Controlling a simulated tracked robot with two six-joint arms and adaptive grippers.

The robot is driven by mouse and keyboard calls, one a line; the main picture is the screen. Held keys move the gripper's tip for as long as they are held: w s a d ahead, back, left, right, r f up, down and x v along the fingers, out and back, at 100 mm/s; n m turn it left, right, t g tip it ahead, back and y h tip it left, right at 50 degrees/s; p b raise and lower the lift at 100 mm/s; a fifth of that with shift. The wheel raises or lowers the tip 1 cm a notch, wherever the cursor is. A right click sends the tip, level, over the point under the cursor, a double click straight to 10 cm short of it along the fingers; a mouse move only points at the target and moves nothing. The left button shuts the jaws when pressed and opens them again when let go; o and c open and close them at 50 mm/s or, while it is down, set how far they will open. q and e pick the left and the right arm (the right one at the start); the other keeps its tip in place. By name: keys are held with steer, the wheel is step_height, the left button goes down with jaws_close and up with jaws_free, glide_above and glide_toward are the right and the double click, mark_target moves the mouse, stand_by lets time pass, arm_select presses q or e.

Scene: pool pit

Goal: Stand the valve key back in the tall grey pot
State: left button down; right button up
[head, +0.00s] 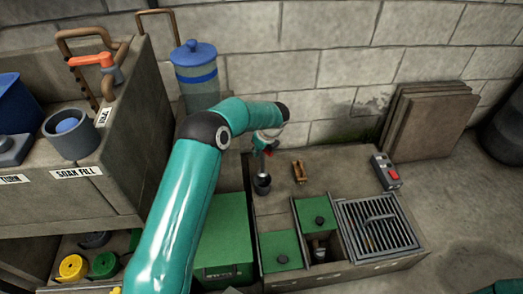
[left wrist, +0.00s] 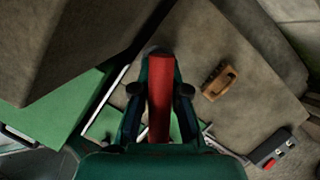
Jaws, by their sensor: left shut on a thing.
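My left gripper (head: 266,146) is over the pit-side slab, pointing down. In the left wrist view its two fingers (left wrist: 159,92) are shut on a red bar (left wrist: 160,110), which I take to be the valve key's handle. In the head view the gripper hides most of the key. My right gripper is not in view.
Green lids (head: 281,250) and a metal grate (head: 376,228) are in front. A blue-lidded canister (head: 196,75) stands behind; a bench (head: 130,150) is at left.

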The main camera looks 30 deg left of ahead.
arm_select(q)
steer(key=shift+f, duration=0.15)
stand_by(0.5)
steer(key=shift+f+b, duration=0.8)
steer(key=shift+f, duration=0.65)
steer(key=shift+f, duration=0.25)
steer(key=shift+f+b, duration=0.8)
steer(key=shift+f, duration=0.35)
steer(key=shift+f+b, duration=0.7)
steer(key=shift+f, duration=0.5)
stand_by(0.5)
steer(key=c, duration=1.1)
jaws_free()
